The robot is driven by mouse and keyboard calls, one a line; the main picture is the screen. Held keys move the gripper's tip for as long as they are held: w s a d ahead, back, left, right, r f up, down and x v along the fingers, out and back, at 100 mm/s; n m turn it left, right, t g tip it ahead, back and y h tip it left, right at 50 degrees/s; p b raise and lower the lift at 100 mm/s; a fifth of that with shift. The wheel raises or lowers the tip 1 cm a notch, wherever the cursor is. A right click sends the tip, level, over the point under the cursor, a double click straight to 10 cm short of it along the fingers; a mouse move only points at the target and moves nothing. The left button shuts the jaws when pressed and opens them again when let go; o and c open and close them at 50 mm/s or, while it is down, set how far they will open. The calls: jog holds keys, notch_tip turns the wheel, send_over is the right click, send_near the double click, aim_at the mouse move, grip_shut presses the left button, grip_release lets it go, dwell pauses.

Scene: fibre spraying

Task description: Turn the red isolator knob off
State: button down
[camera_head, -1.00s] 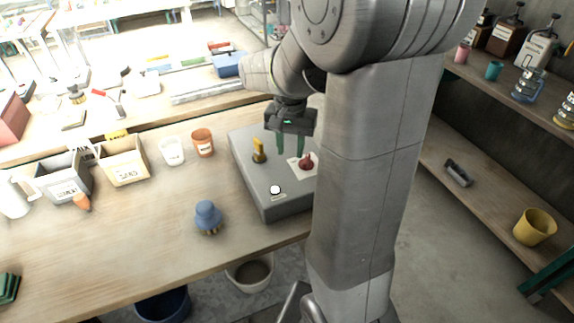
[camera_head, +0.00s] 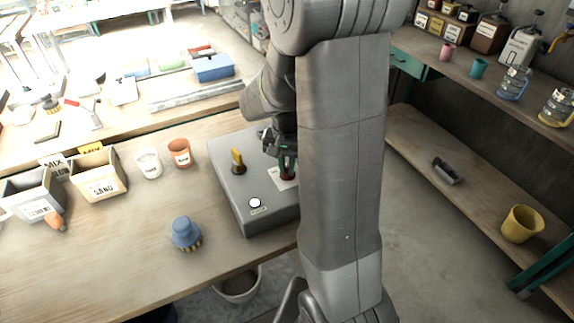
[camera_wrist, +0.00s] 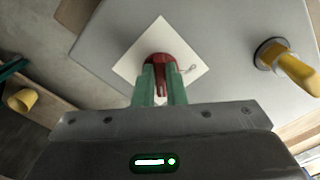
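The red isolator knob (camera_wrist: 160,62) sits on a pale square plate (camera_wrist: 131,66) on top of the grey box (camera_head: 237,206). In the head view the knob (camera_head: 287,177) is mostly hidden by my gripper and arm. My gripper (camera_wrist: 160,76) is down at the knob from above. Its two green fingers stand close together, one on each side of the red grip, and appear shut on it. A small mark shows on the plate just right of the knob in the wrist view; I cannot read it.
A yellow lever (camera_head: 237,161) stands on the same box left of the knob, with a white button (camera_head: 255,203) nearer the front. A blue-handled brush (camera_head: 185,233), cups and labelled bins (camera_head: 98,182) stand left on the bench. Shelves (camera_head: 470,170) are at right.

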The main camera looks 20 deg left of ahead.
jog(key=shift+n, duration=0.3)
jog(key=n, duration=0.2)
jog(key=shift+w+n+b, duration=0.1)
jog(key=shift+n+b, duration=0.25)
jog(key=shift+n, duration=0.05)
jog(key=n, duration=0.4)
jog(key=shift+d+n, duration=0.15)
jog(key=shift+n, duration=0.15)
jog(key=n+b, duration=0.1)
jog(key=n, duration=0.3)
jog(key=shift+w, duration=0.2)
jog(key=shift+w+n, duration=0.1)
jog(key=shift+n, duration=1.8)
jog(key=c, duration=1.5)
grip_release()
jog(key=shift+d, duration=0.1)
